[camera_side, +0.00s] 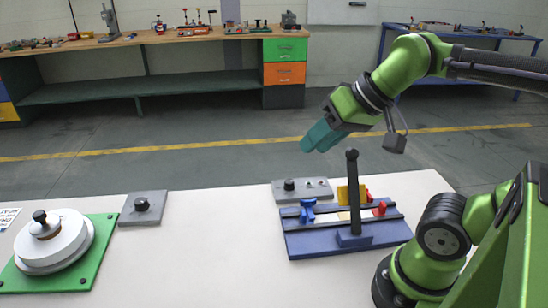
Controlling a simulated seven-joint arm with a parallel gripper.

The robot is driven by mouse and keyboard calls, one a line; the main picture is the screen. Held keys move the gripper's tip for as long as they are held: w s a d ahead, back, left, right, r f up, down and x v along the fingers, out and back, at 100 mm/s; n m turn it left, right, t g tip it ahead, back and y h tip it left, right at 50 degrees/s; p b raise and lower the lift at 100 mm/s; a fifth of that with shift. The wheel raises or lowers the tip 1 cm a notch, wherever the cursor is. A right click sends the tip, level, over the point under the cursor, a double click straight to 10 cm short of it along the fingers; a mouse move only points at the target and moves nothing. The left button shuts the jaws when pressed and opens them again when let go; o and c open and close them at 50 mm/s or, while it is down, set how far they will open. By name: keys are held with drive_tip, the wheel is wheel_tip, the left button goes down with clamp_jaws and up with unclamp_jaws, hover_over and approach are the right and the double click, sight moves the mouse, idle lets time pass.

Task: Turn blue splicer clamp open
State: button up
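The blue splicer clamp (307,211) is a small blue part at the left of a blue splicer base (322,246) on the white table. The base also carries a dark upright lever with a round knob (352,155), a yellow block (344,195) and a red clamp (379,209). My gripper (308,147) has teal fingers and hangs in the air above and behind the splicer, pointing down and left. It touches nothing. The fingers look close together, but the gap between them cannot be made out. Whether the clamp is open or closed is too small to tell.
A grey plate with a black knob (303,189) lies just behind the splicer. Another knobbed grey plate (143,207) and a white round spool on a green board (100,232) sit to the left. The table (200,245) between them is clear.

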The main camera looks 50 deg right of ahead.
drive_tip(key=r, duration=0.1)
drive_tip(key=m+g+h, duration=0.2)
drive_tip(key=m+g, duration=0.5)
drive_tip(key=m, duration=1.6)
hover_over(310, 208)
drive_tip(key=w, duration=0.1)
drive_tip(key=f, duration=2.5)
drive_tip(key=shift+d+f, duration=0.25)
drive_tip(key=shift+d, duration=0.05)
drive_tip(key=shift+c, duration=0.5)
clamp_jaws()
